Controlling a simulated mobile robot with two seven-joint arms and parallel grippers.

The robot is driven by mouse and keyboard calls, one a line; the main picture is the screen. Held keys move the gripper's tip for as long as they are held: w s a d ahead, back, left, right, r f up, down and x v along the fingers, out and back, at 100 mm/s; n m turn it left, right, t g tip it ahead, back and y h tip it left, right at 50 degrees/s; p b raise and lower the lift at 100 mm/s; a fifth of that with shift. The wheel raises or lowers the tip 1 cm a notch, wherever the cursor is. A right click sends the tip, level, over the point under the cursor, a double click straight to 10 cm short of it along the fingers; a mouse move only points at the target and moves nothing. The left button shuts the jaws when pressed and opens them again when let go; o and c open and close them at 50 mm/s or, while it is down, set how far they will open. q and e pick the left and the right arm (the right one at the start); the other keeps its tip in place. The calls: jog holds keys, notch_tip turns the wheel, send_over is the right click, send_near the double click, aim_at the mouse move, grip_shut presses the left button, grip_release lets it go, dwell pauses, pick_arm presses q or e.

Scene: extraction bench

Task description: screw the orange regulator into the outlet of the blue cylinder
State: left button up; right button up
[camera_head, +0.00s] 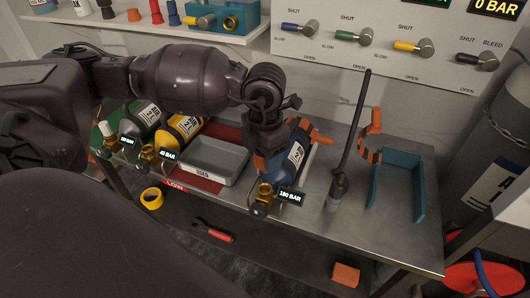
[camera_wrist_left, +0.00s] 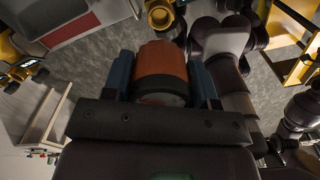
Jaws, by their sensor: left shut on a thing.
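The blue cylinder (camera_head: 290,158) lies on the bench with its brass outlet valve (camera_head: 264,191) at the front, beside a 180 BAR tag. My left gripper (camera_head: 262,152) is over the cylinder's front end, just behind and above the valve in the picture. It is shut on the orange regulator (camera_head: 261,164), mostly hidden by the gripper in the head view. In the left wrist view the regulator (camera_wrist_left: 161,68) sits between the two blue fingers, and brass fittings (camera_wrist_left: 161,14) show just beyond it. I cannot tell whether regulator and outlet touch. My right gripper is not in view.
Grey and yellow cylinders (camera_head: 184,127) and a grey tray (camera_head: 217,160) lie left. An upright dark rod tool (camera_head: 340,185), an orange clamp (camera_head: 370,145) and a teal holder (camera_head: 418,190) stand right. The bench front right is clear. A valve panel is behind.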

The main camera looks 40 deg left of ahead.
pick_arm(q)
jog(key=shift+f+b, duration=0.95)
jog(key=shift+f, duration=0.75)
jog(key=shift+f+b, duration=0.45)
jog(key=shift+f, duration=0.65)
jog(key=shift+f+b, duration=0.65)
jog(key=shift+f, duration=0.55)
